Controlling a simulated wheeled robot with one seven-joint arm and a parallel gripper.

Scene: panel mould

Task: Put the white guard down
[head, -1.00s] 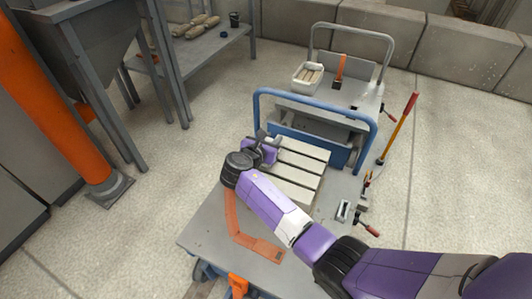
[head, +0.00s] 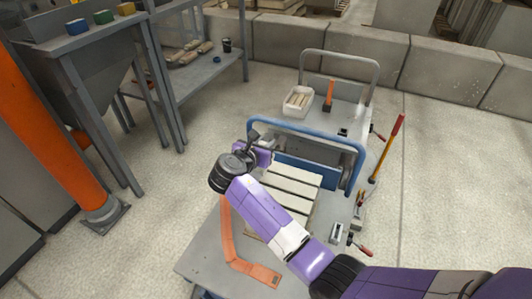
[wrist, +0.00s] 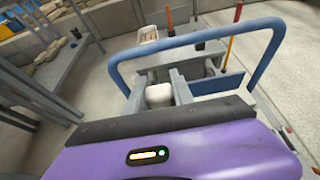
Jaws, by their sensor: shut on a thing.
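My gripper (wrist: 158,92) points toward the blue handle frame in the wrist view. It is shut on a small white rounded piece, which I take to be the white guard (wrist: 158,95). Only this part of the guard shows, between the grey fingers; the rest is hidden. In the head view, my gripper (head: 258,146) is above the left end of the cream slatted panel (head: 292,178), near the left post of the blue handle frame (head: 305,133). The guard cannot be made out clearly there.
A bent orange strip (head: 230,245) lies on the grey table (head: 205,250). Clamps (head: 336,233) sit at the right edge. Beyond the blue frame stand a white tray (head: 298,101) and an orange upright (head: 329,93). A red-yellow pole (head: 390,145) leans at the right. Open floor lies to the left.

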